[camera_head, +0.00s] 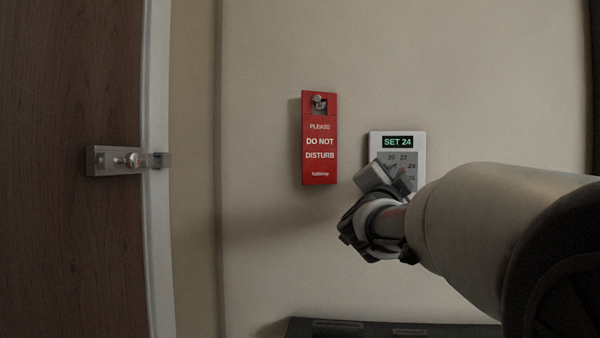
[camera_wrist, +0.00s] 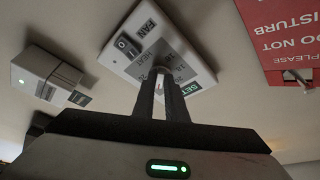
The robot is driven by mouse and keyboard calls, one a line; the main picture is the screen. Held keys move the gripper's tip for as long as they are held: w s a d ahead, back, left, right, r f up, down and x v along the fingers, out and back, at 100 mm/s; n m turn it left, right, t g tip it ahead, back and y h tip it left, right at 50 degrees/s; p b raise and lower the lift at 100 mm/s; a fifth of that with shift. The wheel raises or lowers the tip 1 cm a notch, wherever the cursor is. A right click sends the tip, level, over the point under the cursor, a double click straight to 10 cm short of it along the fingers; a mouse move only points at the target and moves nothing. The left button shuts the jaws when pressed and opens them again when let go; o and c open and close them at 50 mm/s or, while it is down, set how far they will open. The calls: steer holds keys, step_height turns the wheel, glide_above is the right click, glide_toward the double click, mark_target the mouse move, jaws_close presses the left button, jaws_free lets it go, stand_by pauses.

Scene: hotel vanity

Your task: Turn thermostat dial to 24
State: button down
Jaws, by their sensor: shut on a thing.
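The thermostat (camera_head: 420,150) is a white wall plate with a dark display reading SET 24 in green. Printed numbers, including 20, 22 and 24, ring its dial area, which my arm partly covers. In the wrist view the thermostat (camera_wrist: 138,50) appears tilted, with a FAN switch and the word HEAT. My gripper (camera_head: 378,180) is at the plate in the head view. In the wrist view my gripper's fingers (camera_wrist: 161,88) are close together and shut on the dial (camera_wrist: 160,72), of which only a little shows between the tips.
A red DO NOT DISTURB sign (camera_head: 320,140) hangs on a knob just left of the thermostat. A wooden door (camera_head: 70,230) with a latch (camera_head: 118,160) is at far left. A dark surface (camera_head: 390,328) lies below. A white wall device (camera_wrist: 45,75) shows in the wrist view.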

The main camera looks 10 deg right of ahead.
steer(key=shift+a+r+m+g+p, duration=0.1)
steer(key=shift+r+m+g+p, duration=0.3)
steer(key=shift+m, duration=0.35)
steer(key=shift+r+m+g+p, duration=0.1)
steer(key=shift+m+g+p, duration=0.1)
steer(key=shift+m+p, duration=0.4)
steer(key=shift+m, duration=0.45)
steer(key=c, duration=1.8)
jaws_free()
steer(key=shift+f, duration=0.2)
steer(key=shift+w+f, duration=0.1)
steer(key=shift+f, duration=0.05)
